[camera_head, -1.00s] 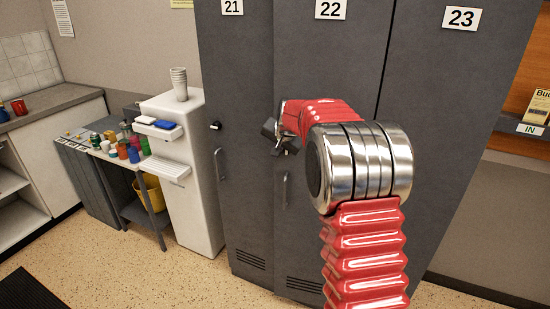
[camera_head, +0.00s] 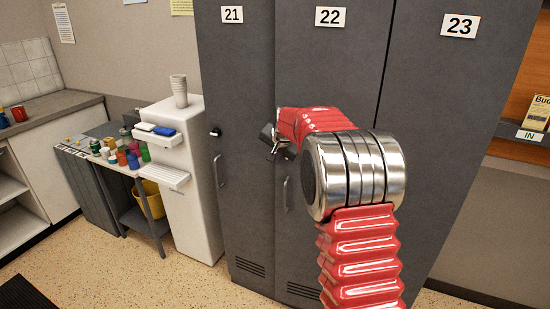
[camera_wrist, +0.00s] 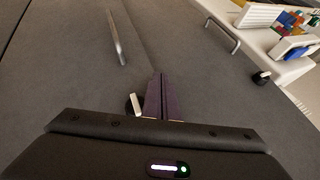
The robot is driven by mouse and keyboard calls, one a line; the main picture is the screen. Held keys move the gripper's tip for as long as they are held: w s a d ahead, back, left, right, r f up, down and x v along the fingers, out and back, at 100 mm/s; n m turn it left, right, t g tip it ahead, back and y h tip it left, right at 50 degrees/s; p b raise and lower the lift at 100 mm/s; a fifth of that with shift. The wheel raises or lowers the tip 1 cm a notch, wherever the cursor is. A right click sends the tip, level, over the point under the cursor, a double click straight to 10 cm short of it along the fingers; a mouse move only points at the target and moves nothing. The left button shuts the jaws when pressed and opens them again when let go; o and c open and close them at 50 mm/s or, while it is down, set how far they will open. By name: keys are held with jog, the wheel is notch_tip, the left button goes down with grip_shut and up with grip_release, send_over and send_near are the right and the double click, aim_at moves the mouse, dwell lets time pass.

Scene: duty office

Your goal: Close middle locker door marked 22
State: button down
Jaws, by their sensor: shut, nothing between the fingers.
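The grey middle locker door (camera_head: 335,60) carries the white plate 22 (camera_head: 330,17). In the head view it looks flush, or nearly flush, with its neighbours. Its vertical bar handle (camera_head: 286,194) is below my gripper. My gripper (camera_head: 272,140) is at the left edge of door 22, by the seam with door 21. In the wrist view my gripper (camera_wrist: 158,95) is shut and empty, its dark fingers together in front of the grey door face. A bar handle (camera_wrist: 117,38) shows beyond them. Whether the fingertips touch the door I cannot tell. My red arm hides part of door 22.
Locker door 21 (camera_head: 235,80) is on the left, with a black knob (camera_head: 215,132) and a handle (camera_head: 220,171). Door 23 (camera_head: 440,110) is on the right. A white dispenser (camera_head: 195,210) stands left of the lockers, beside a table with bottles (camera_head: 132,160). Speckled floor lies in front.

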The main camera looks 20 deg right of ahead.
jog(key=s+a+r, duration=0.3)
jog(key=a+r, duration=0.5)
jog(key=shift+s, duration=0.3)
jog(key=s+a+r+n, duration=0.2)
jog(key=s+a+n, duration=0.1)
jog(key=s, duration=0.9)
jog(key=s+a+r+n, duration=0.2)
jog(key=s, duration=1)
jog(key=s+a+f+n+g, duration=0.1)
jog(key=s+f, duration=0.3)
jog(key=s, duration=0.6)
jog(key=s+a+f+n+y, duration=0.1)
jog(key=s+f+n, duration=0.3)
jog(key=s, duration=0.7)
jog(key=shift+a+f+g, duration=0.3)
jog(key=shift+a+g, duration=0.1)
jog(key=shift+a, duration=0.1)
